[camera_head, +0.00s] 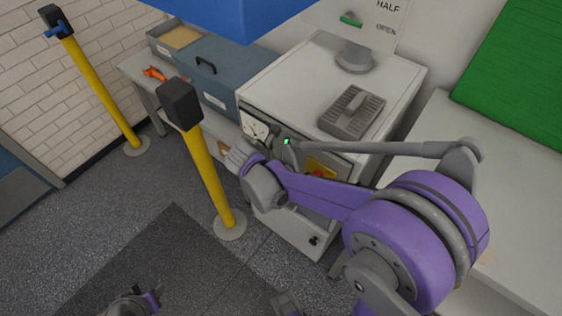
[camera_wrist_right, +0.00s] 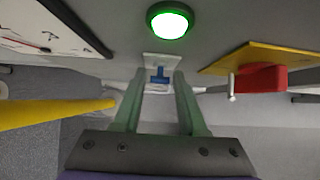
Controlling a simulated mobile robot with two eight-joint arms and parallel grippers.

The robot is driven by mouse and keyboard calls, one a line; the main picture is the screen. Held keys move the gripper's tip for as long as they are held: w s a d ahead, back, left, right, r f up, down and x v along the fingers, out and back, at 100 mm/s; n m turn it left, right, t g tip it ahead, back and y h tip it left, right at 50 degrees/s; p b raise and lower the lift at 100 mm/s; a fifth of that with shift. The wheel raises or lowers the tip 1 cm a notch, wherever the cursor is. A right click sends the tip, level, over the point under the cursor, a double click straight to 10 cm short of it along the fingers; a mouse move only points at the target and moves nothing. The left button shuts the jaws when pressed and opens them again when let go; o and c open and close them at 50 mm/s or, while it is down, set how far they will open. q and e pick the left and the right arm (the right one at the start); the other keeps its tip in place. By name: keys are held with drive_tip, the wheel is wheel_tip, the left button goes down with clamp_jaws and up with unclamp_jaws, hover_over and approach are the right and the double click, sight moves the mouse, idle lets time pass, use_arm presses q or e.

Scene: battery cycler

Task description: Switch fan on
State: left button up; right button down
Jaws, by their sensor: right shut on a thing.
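The cabinet (camera_head: 390,78) has a front panel with a dial gauge (camera_head: 254,128), a lit green lamp (camera_head: 287,142) and a red control on a yellow plate (camera_head: 319,169). My right gripper (camera_wrist_right: 158,88) is at this panel, below the lamp, and its grey-green fingers are shut around a small blue switch on a white plate (camera_wrist_right: 160,75). In the head view my right arm and gripper hide part of the panel. No fan can be made out. The fingers of my left gripper do not show.
A yellow post (camera_head: 210,185) with a black top stands just left of my right gripper. Another yellow post (camera_head: 100,85) stands by the brick wall. A grey slotted block (camera_head: 352,110) lies on the cabinet. A green panel (camera_head: 520,75) is at the right.

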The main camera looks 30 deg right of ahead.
drive_tip(key=shift+r+y, duration=0.1)
drive_tip(key=shift+y, duration=0.3)
drive_tip(key=c, duration=0.5)
unclamp_jaws()
drive_tip(key=shift+d, duration=0.1)
drive_tip(key=shift+r, duration=0.1)
drive_tip(key=p+v, duration=0.1)
drive_tip(key=v, duration=0.9)
drive_tip(key=shift+a+r, duration=0.2)
drive_tip(key=shift+a, duration=0.1)
